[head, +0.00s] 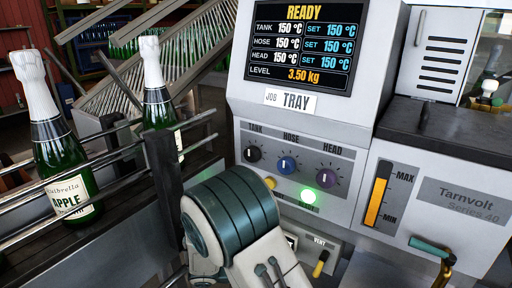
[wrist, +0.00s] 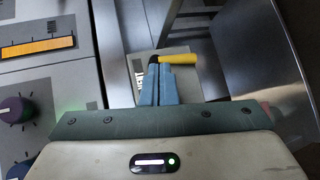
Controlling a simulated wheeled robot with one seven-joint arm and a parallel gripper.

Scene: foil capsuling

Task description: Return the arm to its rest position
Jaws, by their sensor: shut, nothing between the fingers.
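In the wrist view my gripper (wrist: 157,85) is shut, its two blue-grey fingers together and empty. The fingertips appear just in front of the yellow-handled vent lever (wrist: 180,59); I cannot tell whether they touch it. In the head view my arm rises at the bottom centre in front of the machine, and its fingers are hidden. The vent lever also shows in the head view (head: 320,264), beside the VENT label. The machine's screen (head: 302,42) reads READY, with tank, hose and head at 150 °C and level 3.50 kg. A green light (head: 309,195) glows.
Two foil-topped green bottles (head: 62,150) (head: 157,95) stand behind metal rails (head: 100,178) at the left. Knobs (head: 287,165) line the machine front. A teal-handled brass tap (head: 432,250) sticks out at the lower right. A grey panel (wrist: 262,65) stands right of my fingers.

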